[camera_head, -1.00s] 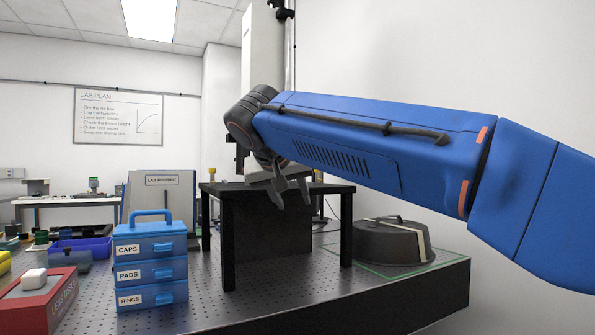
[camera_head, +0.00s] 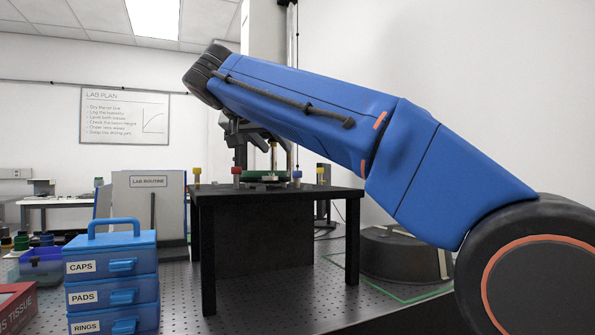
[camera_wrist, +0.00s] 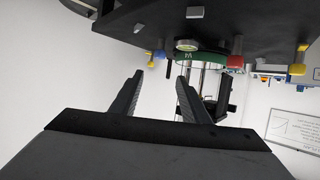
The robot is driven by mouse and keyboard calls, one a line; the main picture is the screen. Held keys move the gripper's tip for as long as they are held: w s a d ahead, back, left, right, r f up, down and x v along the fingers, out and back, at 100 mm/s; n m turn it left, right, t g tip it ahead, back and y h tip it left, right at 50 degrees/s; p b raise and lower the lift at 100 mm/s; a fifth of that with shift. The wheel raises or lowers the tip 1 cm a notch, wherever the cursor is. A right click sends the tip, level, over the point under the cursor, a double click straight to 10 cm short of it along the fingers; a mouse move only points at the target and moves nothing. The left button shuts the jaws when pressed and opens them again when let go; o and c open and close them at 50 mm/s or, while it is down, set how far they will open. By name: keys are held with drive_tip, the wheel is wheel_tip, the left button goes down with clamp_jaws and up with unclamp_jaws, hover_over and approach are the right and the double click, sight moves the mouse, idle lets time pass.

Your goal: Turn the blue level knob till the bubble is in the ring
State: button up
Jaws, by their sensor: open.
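The blue level knob (camera_head: 297,175) stands at the right front part of the black table (camera_head: 204,255) in the head view. In the wrist view, which looks tilted over, the blue knob (camera_wrist: 158,54) shows just above the gap between my fingers. My gripper (camera_wrist: 160,76) is open and empty, apart from the knob.
A red knob (camera_head: 236,174) and a yellow one (camera_head: 197,175) stand left of the disc. Another yellow knob (camera_head: 320,175) is at the right. A blue drawer box (camera_head: 110,240) stands front left. A dark round case (camera_head: 395,255) lies right of the table.

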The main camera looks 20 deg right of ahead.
sight(297, 179)
drive_tip(key=x, duration=1.6)
drive_tip(key=shift+w+d+f, duration=0.1)
drive_tip(key=shift+w+f, duration=0.1)
drive_tip(key=c, duration=1.1)
